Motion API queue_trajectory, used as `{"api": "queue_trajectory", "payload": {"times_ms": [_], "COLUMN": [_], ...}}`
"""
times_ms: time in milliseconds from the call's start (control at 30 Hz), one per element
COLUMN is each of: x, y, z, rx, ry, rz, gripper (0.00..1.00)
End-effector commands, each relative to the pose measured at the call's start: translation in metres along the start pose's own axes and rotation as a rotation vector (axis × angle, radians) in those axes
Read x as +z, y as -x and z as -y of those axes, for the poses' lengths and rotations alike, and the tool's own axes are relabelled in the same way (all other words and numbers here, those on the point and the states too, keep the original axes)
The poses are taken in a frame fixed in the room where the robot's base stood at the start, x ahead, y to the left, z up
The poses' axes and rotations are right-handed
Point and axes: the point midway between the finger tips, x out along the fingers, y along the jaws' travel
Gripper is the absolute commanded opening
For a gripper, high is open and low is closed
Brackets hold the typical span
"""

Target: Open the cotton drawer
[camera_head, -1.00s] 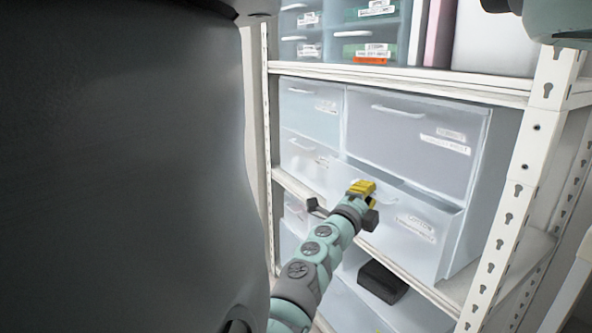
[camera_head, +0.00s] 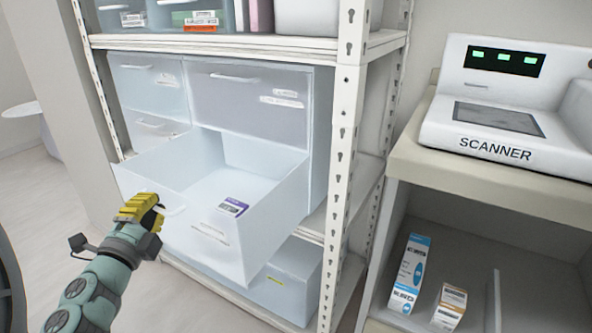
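The cotton drawer (camera_head: 235,250) is the wide, translucent lower-right drawer of the cabinet. It is pulled well out, and its inside shows from above. Its front label is too small to read now; in the earlier view it reads like COTTON. A small box with a purple and white top (camera_head: 232,207) lies in the drawer. The pale handle (camera_head: 175,211) is on the drawer front. My gripper (camera_head: 144,207), with yellow fingers, is at the drawer front beside the handle. The fingers partly hide each other, so I cannot tell whether they grip it.
A closed drawer (camera_head: 245,98) is directly above, with smaller closed drawers (camera_head: 150,88) to its left. A white rack post (camera_head: 346,150) stands right of the open drawer. Further right, a scanner (camera_head: 505,110) sits on a counter above two boxes. Floor is free at lower left.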

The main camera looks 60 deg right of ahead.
Motion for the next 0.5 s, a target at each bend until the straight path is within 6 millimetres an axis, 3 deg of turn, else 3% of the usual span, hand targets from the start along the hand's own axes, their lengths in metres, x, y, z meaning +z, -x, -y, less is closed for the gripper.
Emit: {"api": "queue_trajectory", "payload": {"times_ms": [467,500], "x": [0.0019,0.002], "y": [0.0025,0.0025], "z": [0.0009,0.0009], "rx": [-0.001,0.0], "ry": [-0.001,-0.001], "rz": [0.003,0.003], "gripper": [0.0,0.12]}}
